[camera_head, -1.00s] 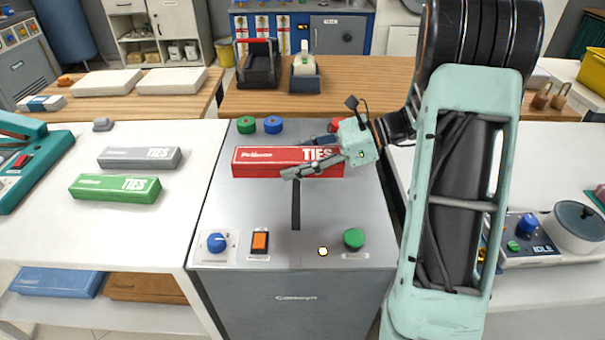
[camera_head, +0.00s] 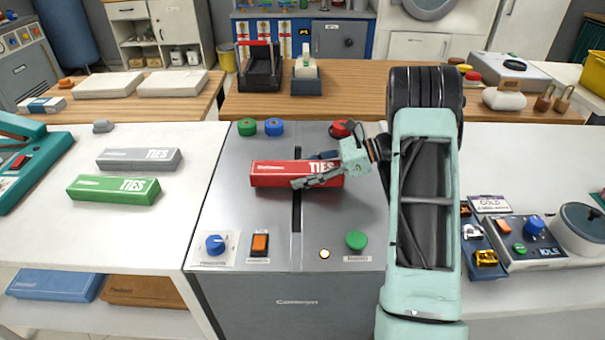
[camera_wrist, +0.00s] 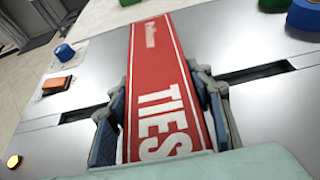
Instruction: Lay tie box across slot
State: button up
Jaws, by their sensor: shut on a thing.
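The red tie box (camera_head: 272,173) is held level over the grey machine top, crossing the dark slot (camera_head: 296,214). My gripper (camera_head: 322,172) is shut on its right part, one finger on each long side. In the wrist view the red box (camera_wrist: 158,62) runs away from me between the fingers (camera_wrist: 165,115). The slot (camera_wrist: 258,74) shows on both sides of it there. I cannot tell whether the box touches the machine top.
On the machine top, green (camera_head: 246,127) and blue (camera_head: 274,127) knobs and a red button (camera_head: 341,129) sit behind. A blue dial (camera_head: 215,244), orange switch (camera_head: 260,244) and green button (camera_head: 356,240) sit in front. Grey (camera_head: 139,159) and green (camera_head: 113,189) tie boxes lie on the left counter.

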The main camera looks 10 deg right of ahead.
jog(key=shift+f, duration=0.55)
jog(key=o, duration=1.2)
jog(key=shift+r, duration=0.3)
jog(key=v, duration=0.6)
jog(key=p+v, duration=0.1)
jog(key=v, duration=0.5)
jog(key=shift+r, duration=0.3)
